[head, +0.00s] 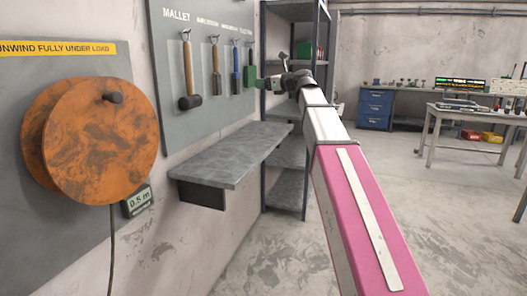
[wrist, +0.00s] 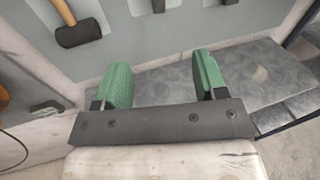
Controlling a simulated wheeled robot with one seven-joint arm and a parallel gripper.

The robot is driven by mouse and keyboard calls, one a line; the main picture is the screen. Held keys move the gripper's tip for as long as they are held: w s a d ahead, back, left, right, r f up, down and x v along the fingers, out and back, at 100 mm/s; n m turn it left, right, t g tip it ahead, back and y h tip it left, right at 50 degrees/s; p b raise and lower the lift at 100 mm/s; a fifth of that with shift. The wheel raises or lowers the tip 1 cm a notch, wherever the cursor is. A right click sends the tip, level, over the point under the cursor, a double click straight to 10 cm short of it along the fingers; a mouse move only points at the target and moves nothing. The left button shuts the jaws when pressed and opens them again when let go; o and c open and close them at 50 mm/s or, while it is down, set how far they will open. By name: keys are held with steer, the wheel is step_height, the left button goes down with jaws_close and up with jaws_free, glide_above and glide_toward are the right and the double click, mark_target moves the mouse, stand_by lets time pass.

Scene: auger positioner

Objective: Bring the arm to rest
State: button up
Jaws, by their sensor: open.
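My arm reaches from the lower right of the head view up toward the tool board, with its pink and white link in front. My gripper (wrist: 162,78) shows in the wrist view with two green fingers standing well apart. Nothing is between them. The grey wall shelf (wrist: 165,95) lies beyond the fingers, and its top is bare. In the head view the gripper end is small and partly hidden beside the tools, so its exact distance from the board cannot be told.
An orange rusty reel (head: 100,140) with a cable is on the left wall. A mallet (head: 188,75) and other tools hang on the grey board (head: 165,120). The wall shelf (head: 225,155) juts out below. A metal rack (head: 290,190) stands behind. Open floor (head: 430,200) lies right.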

steer(key=s+d+f+n+g+h, duration=0.2)
steer(key=s+d+f+n+h, duration=0.15)
steer(key=f, duration=0.95)
steer(key=s+d+f+n+g+h, duration=0.15)
steer(key=f+n, duration=0.25)
steer(key=f, duration=0.9)
steer(key=s+d+f+n+g+h, duration=0.1)
steer(key=s+d+f+n+h, duration=0.25)
steer(key=f, duration=1.05)
steer(key=s+d+f+n+g+h, duration=0.1)
steer(key=s+d+f+n+g, duration=0.1)
steer(key=s+f, duration=0.5)
steer(key=s+d+f+n+g+h, duration=0.1)
steer(key=s+d+f+n+h, duration=0.1)
steer(key=s+d+f+n, duration=0.2)
steer(key=s+d+f+n+g+h, duration=0.2)
steer(key=s+d+f+n, duration=0.2)
steer(key=s+f+n, duration=0.3)
step_height(320, 180, down, 6)
steer(key=s, duration=0.2)
steer(key=shift+s+r+g, duration=0.2)
steer(key=shift+s+g, duration=0.1)
steer(key=shift+g, duration=0.05)
steer(key=shift+h, duration=0.25)
stand_by(0.5)
